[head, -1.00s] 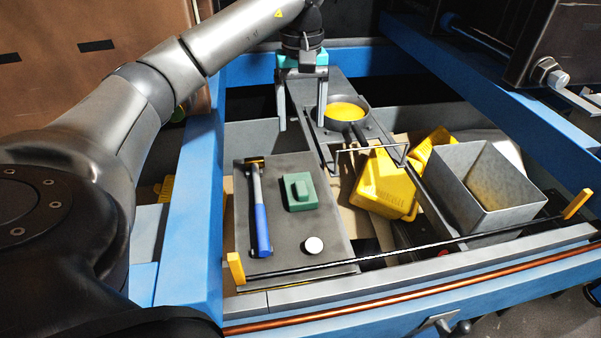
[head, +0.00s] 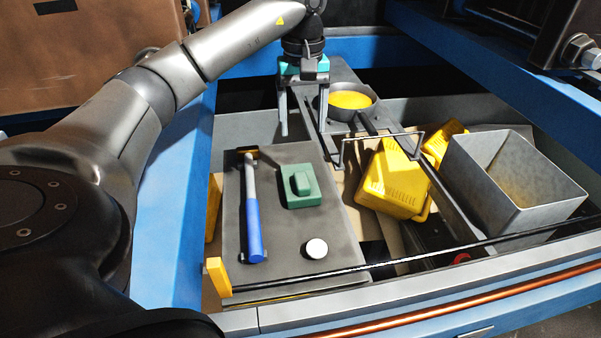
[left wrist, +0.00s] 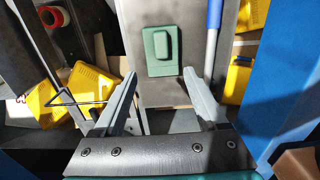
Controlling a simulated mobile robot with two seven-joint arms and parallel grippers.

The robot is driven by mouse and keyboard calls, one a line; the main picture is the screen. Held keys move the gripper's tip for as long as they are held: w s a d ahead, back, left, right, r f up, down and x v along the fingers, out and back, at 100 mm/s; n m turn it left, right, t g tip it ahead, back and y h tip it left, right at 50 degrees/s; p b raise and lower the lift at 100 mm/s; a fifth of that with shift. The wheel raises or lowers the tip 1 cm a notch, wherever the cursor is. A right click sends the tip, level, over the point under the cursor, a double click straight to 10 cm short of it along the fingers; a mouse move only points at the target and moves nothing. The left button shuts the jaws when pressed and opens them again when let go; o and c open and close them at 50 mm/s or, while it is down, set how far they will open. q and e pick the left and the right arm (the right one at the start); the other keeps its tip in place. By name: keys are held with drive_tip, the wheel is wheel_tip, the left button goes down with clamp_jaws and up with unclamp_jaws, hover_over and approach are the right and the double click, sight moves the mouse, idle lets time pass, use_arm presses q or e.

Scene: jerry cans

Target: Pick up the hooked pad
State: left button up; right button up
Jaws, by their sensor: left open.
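The green pad (head: 301,187), which I take to be the hooked pad, lies flat on a dark grey board, with a raised green grip on top. It also shows in the left wrist view (left wrist: 161,52), upper middle. My left gripper (head: 303,130) is open and empty, pointing down behind the pad at the board's far end. In the left wrist view my left gripper (left wrist: 161,76) has its two fingers spread, with the pad ahead between and beyond their tips. The pad's underside is hidden. My right gripper is not in view.
A blue-handled hammer (head: 252,215) lies left of the pad, and a white round disc (head: 316,248) lies in front. A pan with yellow contents (head: 350,100) stands behind right. Yellow jerry cans (head: 393,183) and a grey open bin (head: 515,180) are at right. Blue beams frame the area.

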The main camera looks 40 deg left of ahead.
sight(302, 178)
use_arm(q)
wheel_tip(302, 178, down, 14)
drive_tip(key=shift+s+f, duration=0.1)
drive_tip(key=shift+f, duration=0.05)
idle(0.4)
clamp_jaws()
idle(0.5)
